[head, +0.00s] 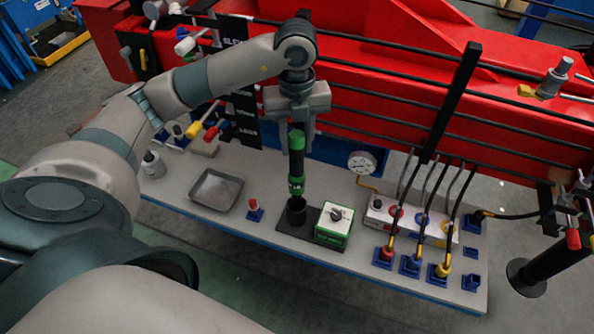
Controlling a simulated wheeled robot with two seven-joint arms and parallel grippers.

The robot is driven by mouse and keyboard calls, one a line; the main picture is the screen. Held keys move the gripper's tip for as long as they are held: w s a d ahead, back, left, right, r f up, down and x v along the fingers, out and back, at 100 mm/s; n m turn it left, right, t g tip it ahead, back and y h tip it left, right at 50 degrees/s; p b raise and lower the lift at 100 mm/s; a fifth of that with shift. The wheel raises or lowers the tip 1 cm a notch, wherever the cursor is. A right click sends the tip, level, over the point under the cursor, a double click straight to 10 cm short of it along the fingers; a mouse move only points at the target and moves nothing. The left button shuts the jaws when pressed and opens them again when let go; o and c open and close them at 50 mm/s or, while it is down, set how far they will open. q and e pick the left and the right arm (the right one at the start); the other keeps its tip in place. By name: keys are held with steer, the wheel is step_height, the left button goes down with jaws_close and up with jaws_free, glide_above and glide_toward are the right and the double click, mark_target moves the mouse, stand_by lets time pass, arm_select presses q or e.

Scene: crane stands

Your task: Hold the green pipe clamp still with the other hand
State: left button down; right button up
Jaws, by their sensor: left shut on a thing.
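My left gripper (293,126) points down over the bench, its fingers on either side of the upper end of a green-and-black cylinder (296,164). It is shut on this cylinder, which stands upright, with a green band near the top and a green lower part. The cylinder's lower end is just above or at a black cup (296,207) on a black plate; I cannot tell if they touch. I cannot clearly identify a separate green pipe clamp. My right gripper is not in view.
The grey bench (180,198) also bears a metal tray (216,190), a gauge (362,162) and several cabled plugs in blue sockets (411,264). The red crane body (400,95) and black rails are behind.

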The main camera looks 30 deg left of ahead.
arm_select(q)
steer(key=shift+r, duration=0.5)
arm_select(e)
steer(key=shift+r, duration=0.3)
arm_select(q)
steer(key=shift+f, duration=0.1)
